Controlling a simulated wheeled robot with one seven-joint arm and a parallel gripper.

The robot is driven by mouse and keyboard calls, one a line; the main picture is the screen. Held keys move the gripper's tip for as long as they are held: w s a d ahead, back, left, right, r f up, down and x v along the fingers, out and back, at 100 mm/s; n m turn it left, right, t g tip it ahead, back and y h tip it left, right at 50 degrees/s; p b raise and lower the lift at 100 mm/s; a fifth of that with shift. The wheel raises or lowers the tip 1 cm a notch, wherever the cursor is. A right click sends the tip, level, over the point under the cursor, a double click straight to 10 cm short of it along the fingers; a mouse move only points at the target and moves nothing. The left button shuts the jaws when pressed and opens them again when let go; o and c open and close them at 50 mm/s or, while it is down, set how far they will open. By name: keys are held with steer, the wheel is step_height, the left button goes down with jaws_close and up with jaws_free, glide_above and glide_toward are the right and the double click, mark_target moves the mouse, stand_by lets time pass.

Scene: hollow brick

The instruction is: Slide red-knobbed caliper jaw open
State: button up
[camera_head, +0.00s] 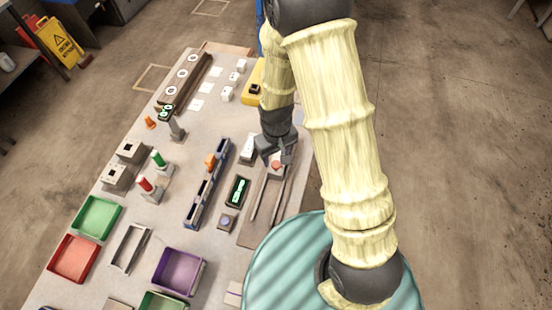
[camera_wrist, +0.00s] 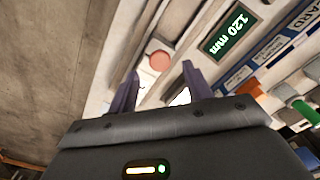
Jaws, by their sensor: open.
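The caliper (camera_head: 258,205) lies along the right side of the table, with rails and a sliding block. The red knob (camera_head: 276,165) sits on top of that block and also shows in the wrist view (camera_wrist: 159,61). My gripper (camera_head: 275,160) is over the block, fingers pointing down. In the wrist view my gripper (camera_wrist: 158,80) has its two fingers apart, one on each side below the knob in the picture. I cannot tell whether either finger touches the block.
A blue rail with an orange slider (camera_head: 210,160) stands to the left of the caliper. A green-lit display (camera_head: 237,190) sits between them. Green, red and purple trays (camera_head: 205,277) are at the near left. Red and green knobbed posts (camera_head: 158,159) stand mid-table.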

mark_target(276, 164)
steer(key=shift+f, duration=1.7)
jaws_close()
